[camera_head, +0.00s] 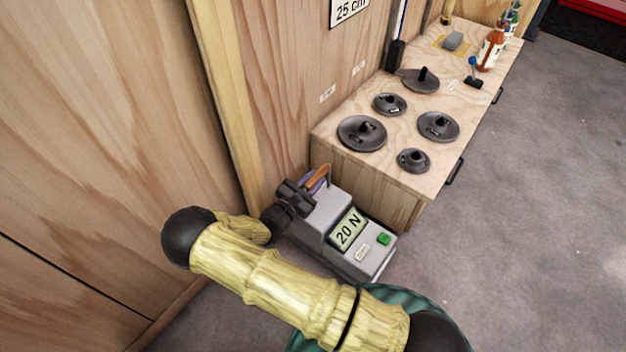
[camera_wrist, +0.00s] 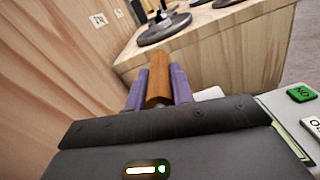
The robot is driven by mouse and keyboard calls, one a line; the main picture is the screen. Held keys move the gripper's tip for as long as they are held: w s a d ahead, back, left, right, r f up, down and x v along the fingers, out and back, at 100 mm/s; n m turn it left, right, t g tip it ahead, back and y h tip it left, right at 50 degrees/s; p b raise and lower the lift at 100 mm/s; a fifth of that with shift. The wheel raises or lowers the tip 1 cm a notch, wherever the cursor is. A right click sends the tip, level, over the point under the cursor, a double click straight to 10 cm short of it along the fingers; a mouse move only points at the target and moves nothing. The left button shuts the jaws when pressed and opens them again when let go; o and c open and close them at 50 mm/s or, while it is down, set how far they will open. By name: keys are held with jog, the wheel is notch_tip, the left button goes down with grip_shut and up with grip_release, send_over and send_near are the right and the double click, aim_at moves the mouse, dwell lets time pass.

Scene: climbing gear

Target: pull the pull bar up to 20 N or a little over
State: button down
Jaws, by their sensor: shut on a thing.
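The pull bar (camera_head: 317,177) is an orange-brown wooden bar at the top of a grey force gauge box (camera_head: 323,213). The gauge's display (camera_head: 348,229) reads 20 N. My gripper (camera_head: 312,183) is at the bar, beside the wooden wall. In the wrist view the bar (camera_wrist: 159,80) stands between the two purple fingers of my gripper (camera_wrist: 158,88), which are shut on it. The lower part of the bar is hidden behind my gripper's dark body.
A green button (camera_head: 384,239) and a white labelled button (camera_head: 362,252) are on the gauge's front. A wooden cabinet (camera_head: 375,177) with several dark weight discs stands behind it. The wooden wall (camera_head: 110,120) is close on the left. Grey floor (camera_head: 540,220) is clear at right.

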jog(key=shift+f+b, duration=0.7)
jog(key=shift+f, duration=0.75)
jog(key=c, duration=1.1)
grip_release()
jog(key=shift+s, duration=0.1)
jog(key=p+v, duration=0.6)
jog(key=v, duration=1.1)
jog(key=shift+s+a+f+p, duration=0.1)
jog(key=shift+a+p, duration=0.1)
jog(key=shift+p, duration=0.1)
